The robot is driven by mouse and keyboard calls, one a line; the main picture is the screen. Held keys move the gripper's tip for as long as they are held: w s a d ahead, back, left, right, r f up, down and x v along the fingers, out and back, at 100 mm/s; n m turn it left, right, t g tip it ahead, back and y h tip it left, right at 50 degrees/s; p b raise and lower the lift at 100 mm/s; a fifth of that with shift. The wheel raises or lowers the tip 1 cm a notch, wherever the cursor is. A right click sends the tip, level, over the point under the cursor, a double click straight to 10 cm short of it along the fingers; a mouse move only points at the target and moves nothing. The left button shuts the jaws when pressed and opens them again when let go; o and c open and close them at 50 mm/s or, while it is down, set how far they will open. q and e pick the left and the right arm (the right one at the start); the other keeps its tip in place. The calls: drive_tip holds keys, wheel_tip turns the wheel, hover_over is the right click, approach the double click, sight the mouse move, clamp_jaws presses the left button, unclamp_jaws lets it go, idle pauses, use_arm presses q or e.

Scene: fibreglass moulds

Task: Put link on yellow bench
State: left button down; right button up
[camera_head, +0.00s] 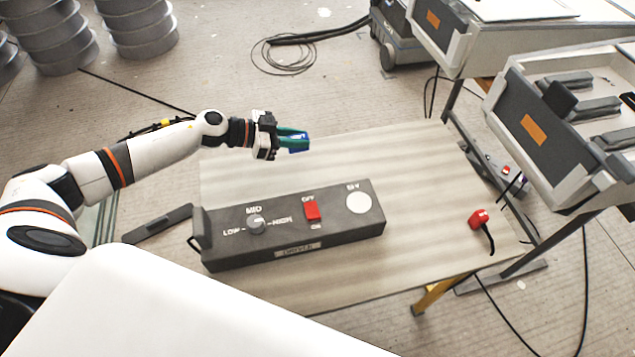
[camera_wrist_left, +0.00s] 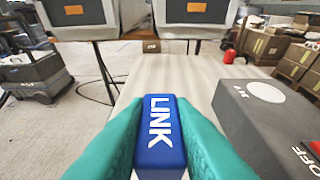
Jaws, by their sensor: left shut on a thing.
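The link is a blue block (camera_wrist_left: 160,130) with white letters "LINK" on its top. My left gripper (camera_head: 295,140) has green fingers, and they are shut on the link, which shows as a small blue patch (camera_head: 299,148) in the head view. The gripper holds it above the far part of the yellow bench (camera_head: 330,283), whose pale wooden top has yellow legs. In the left wrist view the fingers (camera_wrist_left: 160,140) press on both sides of the block. The right gripper is in neither view.
A dark control box (camera_head: 290,225) with a knob, a red switch and a white disc lies on the bench. A red plug (camera_head: 478,218) with a black cable is at the bench's right. Grey machines (camera_head: 540,125) stand beyond the right edge. The bench's far middle is clear.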

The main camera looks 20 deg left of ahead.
use_arm(q)
hover_over(298, 170)
wheel_tip(298, 170, down, 4)
drive_tip(key=shift+d+f+b, duration=0.1)
drive_tip(key=shift+b, duration=0.2)
drive_tip(key=shift+f+b, duration=0.45)
drive_tip(key=shift+f, duration=1.45)
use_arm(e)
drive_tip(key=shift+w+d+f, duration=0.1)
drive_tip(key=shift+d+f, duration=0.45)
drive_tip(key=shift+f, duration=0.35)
use_arm(q)
drive_tip(key=shift+f, duration=0.1)
drive_tip(key=c, duration=1.3)
unclamp_jaws()
drive_tip(key=shift+f, duration=0.1)
drive_tip(key=shift+o, duration=0.2)
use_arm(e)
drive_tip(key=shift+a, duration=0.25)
use_arm(q)
drive_tip(key=shift+r, duration=0.3)
drive_tip(key=v, duration=1.1)
drive_tip(key=shift+f, duration=0.2)
drive_tip(key=shift+s+a+r, duration=0.3)
drive_tip(key=shift+a, duration=0.1)
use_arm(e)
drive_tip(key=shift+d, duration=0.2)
